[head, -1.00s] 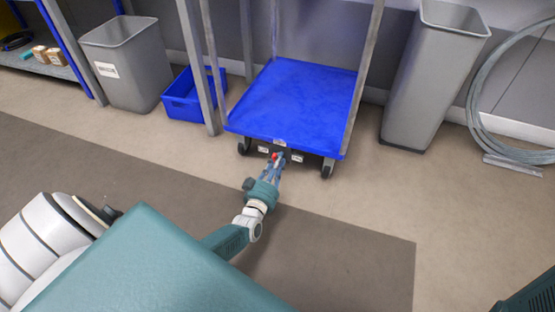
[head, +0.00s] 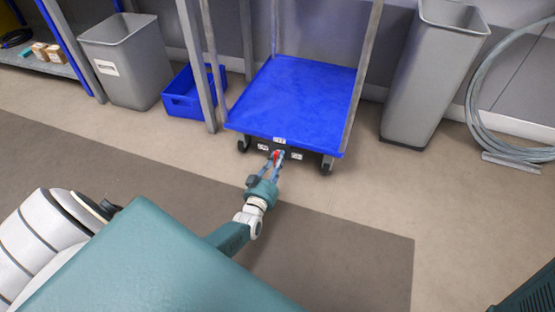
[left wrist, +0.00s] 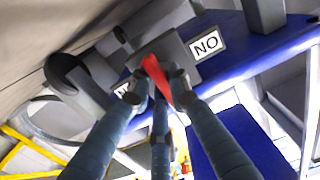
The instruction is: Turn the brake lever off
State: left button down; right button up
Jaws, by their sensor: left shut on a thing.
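The red brake lever (head: 277,154) sits at the middle of the front edge of the blue cart (head: 300,97), just under its deck. In the left wrist view the lever (left wrist: 157,78) shows as a red bar between my fingertips. My left gripper (head: 274,161) reaches the lever from the front. Its fingers (left wrist: 158,90) are closed on the red lever, and they hide part of it. My right gripper is not in view.
A blue crate (head: 193,95) and a grey bin (head: 128,65) stand left of the cart. Another tall grey bin (head: 428,80) and a coiled grey hose (head: 490,100) are on the right. The floor in front of the cart is clear.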

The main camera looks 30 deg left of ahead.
aim_at(278, 153)
pick_arm(q)
jog(key=c, duration=1.6)
grip_release()
jog(key=shift+f, duration=0.1)
jog(key=shift+r, duration=5.05)
